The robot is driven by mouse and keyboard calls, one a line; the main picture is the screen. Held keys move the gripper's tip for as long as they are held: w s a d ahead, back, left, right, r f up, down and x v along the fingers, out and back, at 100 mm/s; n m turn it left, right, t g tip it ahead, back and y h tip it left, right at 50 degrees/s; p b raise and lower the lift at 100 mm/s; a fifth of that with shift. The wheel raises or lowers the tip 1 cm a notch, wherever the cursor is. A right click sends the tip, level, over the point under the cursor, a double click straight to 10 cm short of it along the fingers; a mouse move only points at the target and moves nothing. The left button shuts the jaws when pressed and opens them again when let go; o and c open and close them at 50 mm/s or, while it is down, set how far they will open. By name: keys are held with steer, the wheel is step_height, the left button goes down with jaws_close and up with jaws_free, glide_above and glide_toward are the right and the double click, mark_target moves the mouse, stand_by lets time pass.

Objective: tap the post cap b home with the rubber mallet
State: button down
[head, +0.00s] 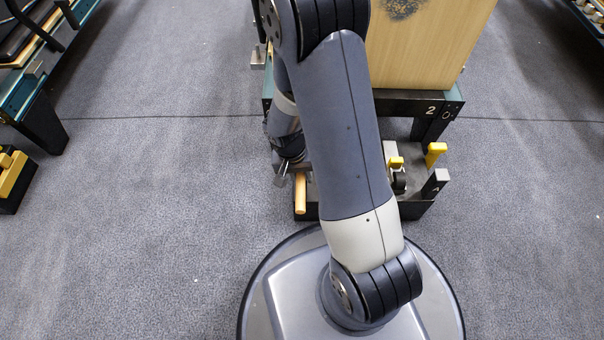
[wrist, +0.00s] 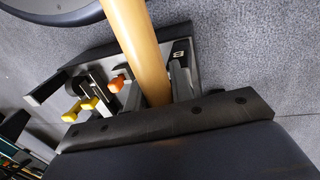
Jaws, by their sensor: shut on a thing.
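The tan wooden handle of the rubber mallet (wrist: 135,45) runs down the wrist view to the dark edge of my gripper (wrist: 158,112). My gripper is shut on this handle. The handle end (head: 301,194) also shows in the head view, beside my gripper (head: 284,172). The mallet's head is hidden. A dark block marked B (wrist: 180,53) stands just right of the handle in the wrist view. I cannot tell whether post cap b is seated, and my arm hides that side in the head view.
A dark tray (head: 418,209) on the floor holds a post marked A (head: 436,182), yellow-topped pieces (head: 435,153) and, in the wrist view, an orange-topped piece (wrist: 121,83). Behind it stands a bench end marked 2 (head: 415,108) with a wooden box (head: 425,45).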

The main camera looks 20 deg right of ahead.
steer(key=shift+r+p, duration=0.7)
steer(key=shift+p, duration=0.15)
steer(key=shift+r, duration=0.1)
step_height(320, 180, up, 4)
steer(key=p, duration=0.3)
stand_by(0.4)
